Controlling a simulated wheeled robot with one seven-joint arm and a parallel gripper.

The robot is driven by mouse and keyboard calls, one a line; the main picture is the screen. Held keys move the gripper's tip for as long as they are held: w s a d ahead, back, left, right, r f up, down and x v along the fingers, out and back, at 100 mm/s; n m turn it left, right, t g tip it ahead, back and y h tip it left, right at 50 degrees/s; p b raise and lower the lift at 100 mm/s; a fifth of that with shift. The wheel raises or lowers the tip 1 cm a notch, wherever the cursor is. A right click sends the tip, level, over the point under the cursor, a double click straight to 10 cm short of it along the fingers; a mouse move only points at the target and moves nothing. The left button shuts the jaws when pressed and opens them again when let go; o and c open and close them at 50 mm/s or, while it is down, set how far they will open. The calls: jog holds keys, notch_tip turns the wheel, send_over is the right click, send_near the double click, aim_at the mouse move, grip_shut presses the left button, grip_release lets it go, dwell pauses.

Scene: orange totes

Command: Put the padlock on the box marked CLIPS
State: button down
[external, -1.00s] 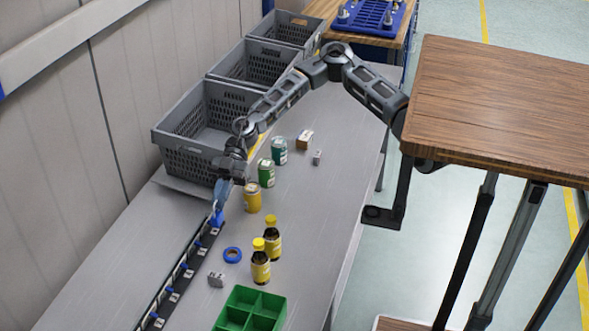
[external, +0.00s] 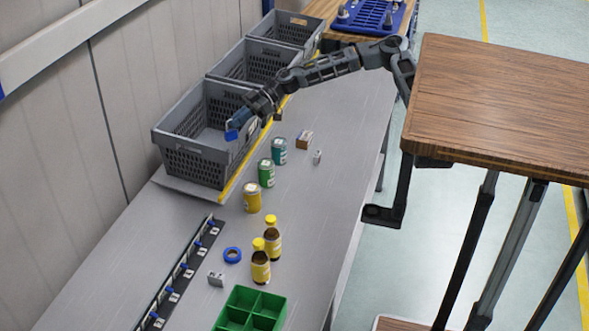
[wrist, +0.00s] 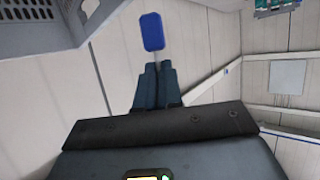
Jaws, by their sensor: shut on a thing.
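My gripper (external: 241,117) is shut on the padlock (external: 231,135), which has a blue body. In the wrist view the padlock (wrist: 151,31) sticks out beyond the closed fingertips (wrist: 158,66) on a thin, pale metal shackle seen edge-on. In the external view it hangs in front of or over the nearest grey crate (external: 191,166); I cannot tell its exact height. No CLIPS marking is readable on any box. Small boxes on the bench are a brown-and-white one (external: 304,140) and a grey-white one (external: 216,279).
A rail (external: 178,277) with several blue pieces runs along the wall side. Three cans, including a yellow one (external: 252,197), two yellow-capped bottles (external: 261,268), a blue tape roll (external: 232,255) and a green divided tray (external: 249,310) stand on the bench. More grey crates (external: 252,65) stand behind.

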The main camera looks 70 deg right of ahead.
jog(key=s+d+m+t+h, duration=0.2)
jog(key=s+d+m, duration=0.15)
jog(key=d, duration=0.85)
jog(key=s+d+m+t+h, duration=0.1)
jog(key=s+d+m+h, duration=0.3)
jog(key=d, duration=0.8)
jog(key=s+d+t+h, duration=0.15)
jog(key=s+d, duration=0.45)
jog(key=d, duration=0.6)
jog(key=s+d+m+h, duration=0.3)
jog(key=s+d, duration=0.7)
notch_tip(320, 180, down, 11)
jog(key=w+a+f+p, duration=0.2)
jog(key=w+a+f, duration=0.2)
jog(key=w+f, duration=0.6)
jog(key=shift+a+f+t, duration=0.3)
jog(key=shift+f+t, duration=0.05)
jog(key=shift+f, duration=0.15)
jog(key=shift+f, duration=0.15)
jog(key=c, duration=1.3)
grip_release()
